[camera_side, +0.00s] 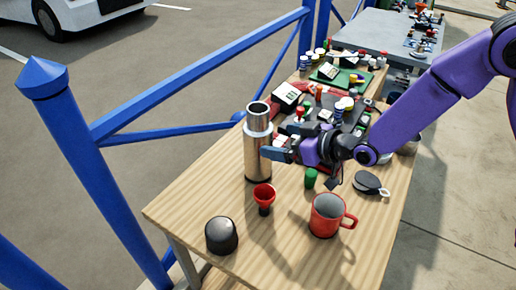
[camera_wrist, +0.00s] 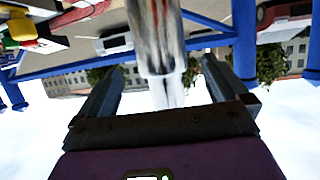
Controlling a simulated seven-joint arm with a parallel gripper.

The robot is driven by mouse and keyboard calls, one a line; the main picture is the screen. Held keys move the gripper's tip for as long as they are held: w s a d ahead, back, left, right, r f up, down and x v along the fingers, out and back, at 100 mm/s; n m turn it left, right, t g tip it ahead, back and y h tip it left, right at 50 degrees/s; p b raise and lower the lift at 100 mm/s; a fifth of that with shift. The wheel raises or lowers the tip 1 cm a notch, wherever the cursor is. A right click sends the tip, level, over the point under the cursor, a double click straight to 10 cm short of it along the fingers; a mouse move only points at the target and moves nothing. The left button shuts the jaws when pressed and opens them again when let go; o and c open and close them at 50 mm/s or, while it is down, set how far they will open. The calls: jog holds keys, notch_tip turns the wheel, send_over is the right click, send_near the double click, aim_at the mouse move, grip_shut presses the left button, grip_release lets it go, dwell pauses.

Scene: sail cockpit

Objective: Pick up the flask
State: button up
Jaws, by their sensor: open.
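The flask (camera_side: 258,160) is a tall, shiny metal cylinder with a narrower neck, standing upright on the wooden table (camera_side: 190,190). My gripper (camera_side: 273,148) is at its right side in the side view, level with its upper body, with the fingers pointing at it. In the wrist view, which is upside down, the flask (camera_wrist: 160,35) shows in line with the space between the two spread fingers of my gripper (camera_wrist: 164,75). The fingers are open and empty; I cannot tell whether one touches the flask.
A red funnel-like piece (camera_side: 264,194), a black dome (camera_side: 221,236), a red mug (camera_side: 327,216), a green cylinder (camera_side: 310,179) and a black rounded item (camera_side: 367,183) stand nearby. Clutter fills the table's far end. A blue railing (camera_side: 180,98) runs along the left.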

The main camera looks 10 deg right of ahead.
aim_at(258, 138)
jog(key=shift+f+x, duration=0.2)
jog(key=shift+x, duration=4.15)
jog(key=shift+s, duration=0.1)
jog(key=shift+r, duration=0.15)
jog(key=c, duration=1.2)
